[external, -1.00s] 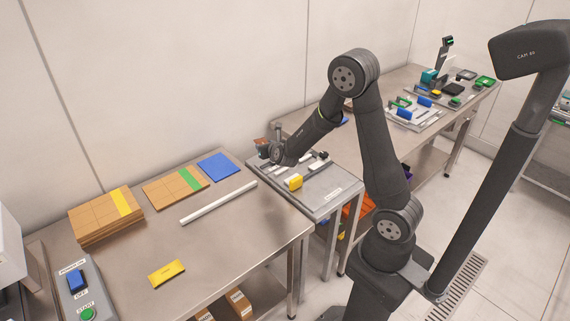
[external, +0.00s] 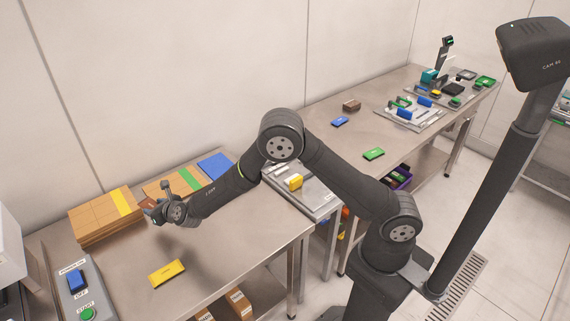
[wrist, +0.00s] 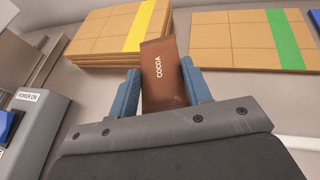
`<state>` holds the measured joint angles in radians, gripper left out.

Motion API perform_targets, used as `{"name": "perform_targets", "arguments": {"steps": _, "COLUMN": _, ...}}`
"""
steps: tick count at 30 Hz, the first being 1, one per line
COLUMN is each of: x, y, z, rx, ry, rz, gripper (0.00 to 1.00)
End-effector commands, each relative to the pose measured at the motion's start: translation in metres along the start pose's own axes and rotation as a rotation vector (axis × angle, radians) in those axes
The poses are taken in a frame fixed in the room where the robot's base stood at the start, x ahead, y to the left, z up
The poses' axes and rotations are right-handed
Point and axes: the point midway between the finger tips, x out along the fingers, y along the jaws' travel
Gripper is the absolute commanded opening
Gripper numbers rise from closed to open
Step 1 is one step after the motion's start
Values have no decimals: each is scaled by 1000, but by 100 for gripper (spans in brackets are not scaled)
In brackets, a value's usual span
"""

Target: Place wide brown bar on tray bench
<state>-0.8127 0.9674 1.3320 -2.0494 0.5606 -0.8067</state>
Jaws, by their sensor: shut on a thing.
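A brown bar labelled COCOA (wrist: 164,75) is held between the two blue fingers of my gripper (wrist: 163,88) in the wrist view. In the external view my gripper (external: 152,212) hangs over the left bench (external: 215,245), in front of the cardboard trays. The bar is mostly hidden there by the wrist. One tray with a yellow stripe (external: 105,212) tops a stack at the left. A tray with a green stripe (external: 180,182) lies to its right, partly behind my arm, and a blue panel (external: 216,165) lies beyond it.
A yellow bar (external: 167,273) lies on the front of the bench. A control box (external: 76,282) with blue and green buttons stands at the left. A grey fixture plate (external: 305,192) with a yellow block is at the right. The bench's front right is clear.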

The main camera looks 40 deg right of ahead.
Motion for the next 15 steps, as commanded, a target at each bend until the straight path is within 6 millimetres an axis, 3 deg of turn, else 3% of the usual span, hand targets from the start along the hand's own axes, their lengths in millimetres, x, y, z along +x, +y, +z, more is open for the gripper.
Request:
{"name": "perform_targets", "arguments": {"steps": 1, "x": -1, "y": 24, "z": -4, "rx": -9, "ry": 0, "rz": 26, "gripper": 19}}
{"name": "perform_targets", "arguments": {"steps": 6, "x": -6, "y": 76, "z": -13, "rx": -28, "ry": 0, "rz": 80, "gripper": 19}}
{"name": "perform_targets", "arguments": {"steps": 10, "x": -9, "y": 96, "z": -17, "rx": -35, "ry": 1, "rz": 102, "gripper": 19}}
{"name": "perform_targets", "arguments": {"steps": 15, "x": -8, "y": 102, "z": -23, "rx": -37, "ry": 2, "rz": 108, "gripper": 19}}
